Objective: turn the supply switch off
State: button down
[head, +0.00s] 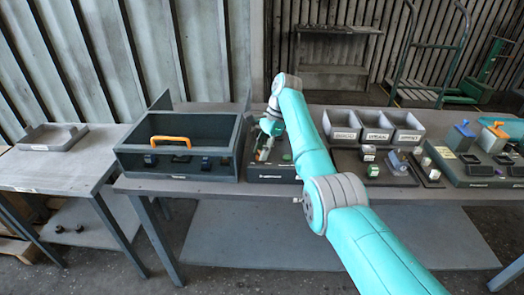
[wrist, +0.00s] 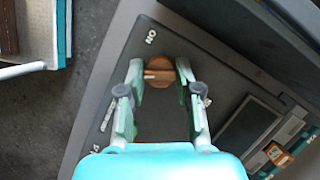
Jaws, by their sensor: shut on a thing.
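The supply switch is a round orange-brown knob (wrist: 160,68) with a pale mark across it, on a dark grey panel (wrist: 160,40). In the wrist view the pale mark lies roughly level in the picture. A white "ON" label (wrist: 151,37) is above the knob. Another white label (wrist: 205,100) is beside the right finger, too partly covered to read. My gripper (wrist: 161,72) is shut on the knob, one finger on each side. In the head view my gripper (head: 267,132) is over the panel (head: 270,174), and my gripper hides the knob there.
Grey bins (head: 375,135) and small parts stand to the right. Another dark board (head: 478,180) is at far right. A side table (head: 60,175) with a tray is at left.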

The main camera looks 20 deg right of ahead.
jog(key=shift+n+g, duration=0.5)
jog(key=shift+n, duration=0.6)
jog(key=shift+n+h, duration=0.3)
jog(key=shift+n, duration=0.1)
jog(key=c, duration=0.8)
grip_release()
notch_tip(320, 180, up, 10)
jog(key=shift+f, duration=0.1)
